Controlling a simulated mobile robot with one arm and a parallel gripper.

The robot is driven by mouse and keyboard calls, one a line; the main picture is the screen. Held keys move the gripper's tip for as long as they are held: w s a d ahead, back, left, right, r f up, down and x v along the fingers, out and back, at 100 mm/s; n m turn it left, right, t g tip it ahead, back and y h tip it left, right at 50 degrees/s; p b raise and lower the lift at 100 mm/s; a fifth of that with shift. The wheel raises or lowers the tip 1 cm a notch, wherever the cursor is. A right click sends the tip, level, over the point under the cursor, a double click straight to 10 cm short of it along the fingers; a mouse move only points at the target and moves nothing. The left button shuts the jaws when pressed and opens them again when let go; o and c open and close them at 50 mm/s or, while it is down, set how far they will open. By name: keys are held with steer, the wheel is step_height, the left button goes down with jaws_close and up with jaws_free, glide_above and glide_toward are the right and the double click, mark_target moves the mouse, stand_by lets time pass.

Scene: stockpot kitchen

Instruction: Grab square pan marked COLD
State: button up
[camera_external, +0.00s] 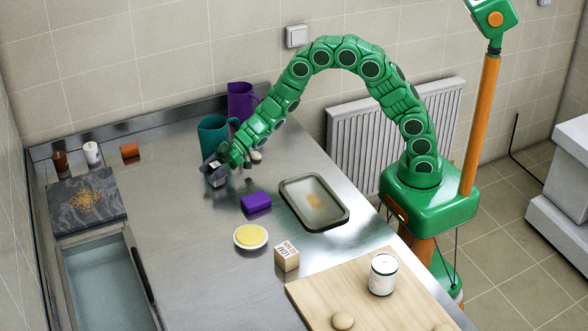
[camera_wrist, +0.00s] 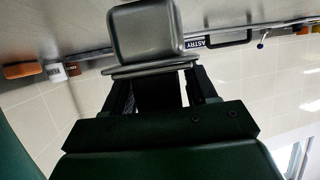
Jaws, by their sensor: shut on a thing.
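In the wrist view a small grey metal pan (camera_wrist: 146,32), squarish with rounded corners and a flat rim, sits between the fingers of my gripper (camera_wrist: 152,88). No COLD mark is readable on it. In the external view my gripper (camera_external: 213,174) is over the back left part of the steel counter, shut on this small grey thing, mostly hidden by the fingers. I cannot tell if it touches the counter. A larger shallow tray with a dark rim (camera_external: 342,219) lies on the counter to the right, apart from my gripper.
Teal (camera_external: 213,137) and purple (camera_external: 240,101) jugs stand close behind my gripper. A purple block (camera_external: 256,202), yellow round on a white dish (camera_external: 250,236), lettered cube (camera_external: 287,256) and wooden board (camera_external: 365,310) lie in front. A sink (camera_external: 105,280) and dark slab (camera_external: 65,205) are left.

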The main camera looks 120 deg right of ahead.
step_height(320, 180, up, 2)
steer(key=shift+r, duration=0.25)
steer(key=s+r, duration=0.1)
steer(key=r, duration=0.1)
steer(key=s+a+r, duration=0.1)
steer(key=s, duration=0.1)
steer(key=s+r, duration=0.1)
steer(key=r, duration=0.1)
steer(key=shift+s+a+r, duration=0.25)
steer(key=shift+r, duration=0.1)
steer(key=s+a+r, duration=0.3)
steer(key=s+r, duration=0.1)
steer(key=s, duration=0.4)
steer(key=shift+s, duration=0.35)
